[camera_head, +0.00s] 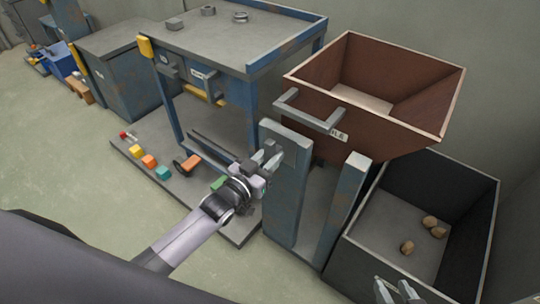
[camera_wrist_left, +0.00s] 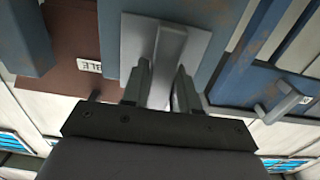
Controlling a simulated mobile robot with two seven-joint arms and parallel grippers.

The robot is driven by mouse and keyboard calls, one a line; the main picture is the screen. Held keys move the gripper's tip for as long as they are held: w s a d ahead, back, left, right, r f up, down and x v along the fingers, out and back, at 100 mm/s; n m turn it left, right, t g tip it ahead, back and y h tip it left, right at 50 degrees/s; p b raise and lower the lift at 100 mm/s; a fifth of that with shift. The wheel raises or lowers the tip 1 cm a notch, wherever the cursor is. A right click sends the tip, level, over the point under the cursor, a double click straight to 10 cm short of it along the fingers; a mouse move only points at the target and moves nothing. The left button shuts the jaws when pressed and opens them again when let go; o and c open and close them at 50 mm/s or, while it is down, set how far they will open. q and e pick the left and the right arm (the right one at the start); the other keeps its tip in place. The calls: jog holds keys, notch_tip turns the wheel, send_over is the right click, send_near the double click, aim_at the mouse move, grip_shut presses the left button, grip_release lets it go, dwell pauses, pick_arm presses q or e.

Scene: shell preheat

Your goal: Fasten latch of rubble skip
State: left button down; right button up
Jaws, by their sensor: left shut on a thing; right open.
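The rubble skip (camera_head: 385,134) is a brown open bin with a pale rim and a grey bar handle (camera_head: 312,114) on its front. Its label (camera_wrist_left: 89,66) shows partly in the left wrist view. A grey latch lever (camera_wrist_left: 167,48) stands out from a pale plate (camera_wrist_left: 133,40) on the blue post (camera_head: 285,200) beside the skip. My left gripper (camera_head: 268,160) is at the post, its fingers (camera_wrist_left: 160,88) shut on the lever. Whether the latch is engaged cannot be told. My right gripper (camera_head: 396,290) is open and empty at the lower right.
A dark bin (camera_head: 350,256) with a few brown lumps (camera_head: 430,222) stands below the skip at the right. A blue workbench (camera_head: 225,50) stands behind. A low grey platform (camera_head: 140,150) with several coloured blocks lies left of the post.

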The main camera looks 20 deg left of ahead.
aim_at(267, 160)
pick_arm(q)
jog(key=c, duration=1)
grip_release()
pick_arm(e)
jog(key=shift+r, duration=0.1)
pick_arm(q)
jog(key=shift+o, duration=0.2)
pick_arm(e)
jog(key=shift+a, duration=0.1)
pick_arm(q)
jog(key=shift+s, duration=0.1)
jog(key=shift+s+a, duration=0.15)
jog(key=shift+s, duration=0.2)
jog(key=p+v, duration=0.1)
jog(key=v, duration=0.4)
jog(key=shift+s+a+p, duration=0.1)
jog(key=shift+s+p, duration=0.05)
jog(key=shift+p, duration=0.25)
jog(key=shift+s+a, duration=0.15)
jog(key=shift+s, duration=0.3)
pick_arm(e)
jog(key=shift+s+d+f+h, duration=0.3)
jog(key=shift+s+d, duration=0.1)
jog(key=shift+d, duration=0.3)
